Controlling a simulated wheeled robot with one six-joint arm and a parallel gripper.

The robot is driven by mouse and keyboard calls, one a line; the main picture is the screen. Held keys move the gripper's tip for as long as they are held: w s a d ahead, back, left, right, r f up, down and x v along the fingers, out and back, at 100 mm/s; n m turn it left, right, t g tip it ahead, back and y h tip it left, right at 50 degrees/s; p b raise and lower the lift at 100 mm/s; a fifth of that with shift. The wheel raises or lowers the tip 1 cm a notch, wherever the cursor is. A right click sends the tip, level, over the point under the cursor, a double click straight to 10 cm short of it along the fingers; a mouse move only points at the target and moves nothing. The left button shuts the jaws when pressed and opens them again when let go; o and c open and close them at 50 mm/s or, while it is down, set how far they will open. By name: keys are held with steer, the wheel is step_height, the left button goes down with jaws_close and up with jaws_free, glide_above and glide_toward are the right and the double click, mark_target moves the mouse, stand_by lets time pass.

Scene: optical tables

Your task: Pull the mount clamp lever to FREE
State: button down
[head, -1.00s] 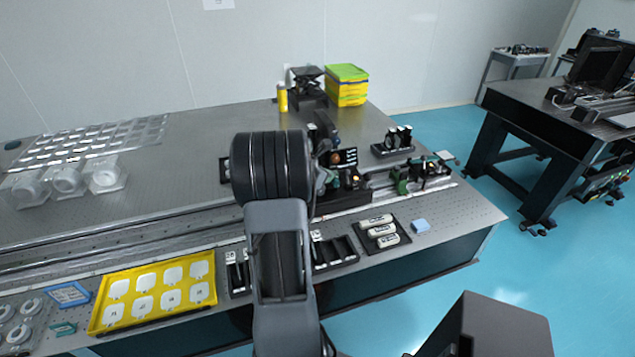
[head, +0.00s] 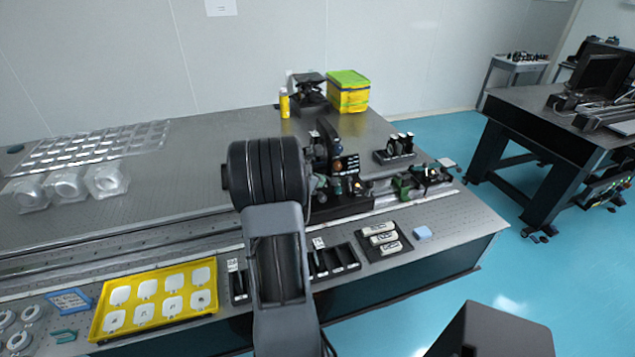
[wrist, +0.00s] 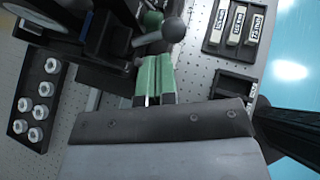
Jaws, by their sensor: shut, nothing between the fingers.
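A lever with a dark ball knob (wrist: 173,30) shows at the top centre of the wrist view. Its grey rod runs left to a dark mount (wrist: 98,38). My gripper (wrist: 154,60) is shut and empty, its two green fingers side by side just below the rod and knob. I cannot tell whether the fingertips touch the lever. In the head view the mount (head: 329,145) stands on the rail, just right of my arm's wrist. The wrist hides my fingertips there, and I cannot make out the lever or read its label.
Three white-labelled parts lie in a black tray (head: 402,236) at the table's front right. Other optics (head: 432,174) stand farther right on the rail. A yellow tray (head: 100,322) is at front left. A holder with several round white-topped pieces (wrist: 27,135) shows in the wrist view.

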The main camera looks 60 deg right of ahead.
steer(key=a+r, duration=0.7)
steer(key=a, duration=0.4)
steer(key=shift+w+a+r, duration=0.3)
steer(key=shift+a+r, duration=0.05)
steer(key=shift+a, duration=0.05)
stand_by(0.3)
